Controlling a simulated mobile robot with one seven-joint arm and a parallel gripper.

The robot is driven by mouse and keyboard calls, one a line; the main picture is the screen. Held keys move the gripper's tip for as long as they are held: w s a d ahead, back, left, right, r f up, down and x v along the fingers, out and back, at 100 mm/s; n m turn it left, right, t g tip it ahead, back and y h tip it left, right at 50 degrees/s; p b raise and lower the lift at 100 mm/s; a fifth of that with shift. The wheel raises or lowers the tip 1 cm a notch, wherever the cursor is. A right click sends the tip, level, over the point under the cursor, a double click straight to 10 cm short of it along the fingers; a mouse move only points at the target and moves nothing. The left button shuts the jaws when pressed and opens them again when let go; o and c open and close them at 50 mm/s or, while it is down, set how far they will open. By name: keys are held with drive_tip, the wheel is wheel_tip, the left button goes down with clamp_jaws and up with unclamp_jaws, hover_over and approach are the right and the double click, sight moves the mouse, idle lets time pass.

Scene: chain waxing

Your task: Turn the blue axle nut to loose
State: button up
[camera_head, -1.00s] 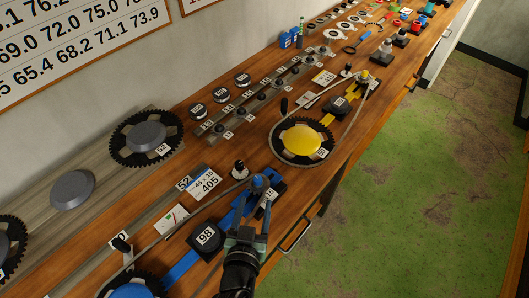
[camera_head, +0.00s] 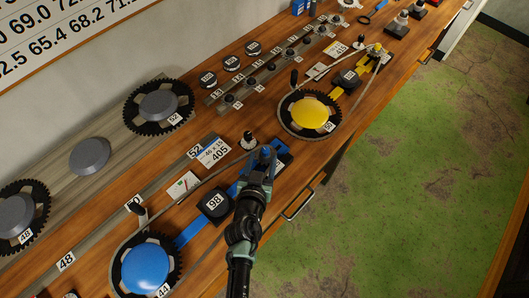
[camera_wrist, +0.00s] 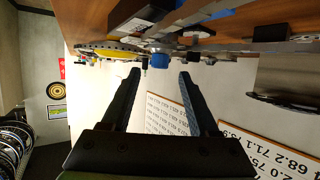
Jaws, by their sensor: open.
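The blue axle nut (camera_head: 266,153) stands at the right end of the blue bar (camera_head: 190,233), beside the chain, in the head view. It also shows as a blue cylinder in the wrist view (camera_wrist: 159,60), in line with the gap between my fingers and just past their tips. My gripper (camera_head: 260,170) reaches it from the front edge of the bench and hides part of its base. In the wrist view my gripper (camera_wrist: 158,76) is open with nothing held. I cannot tell whether the fingertips overlap the nut's sides.
The blue chainring (camera_head: 145,265) and black block 98 (camera_head: 215,203) lie left of my gripper. A black-knobbed post (camera_head: 249,141) stands close behind the nut. The yellow chainring (camera_head: 308,112) is to the right. The bench front edge and a drawer handle (camera_head: 298,204) are near my arm.

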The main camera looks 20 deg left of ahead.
sight(265, 151)
drive_tip(key=shift+b+x, duration=0.4)
drive_tip(key=shift+x, duration=1.4)
drive_tip(key=shift+c, duration=0.2)
clamp_jaws()
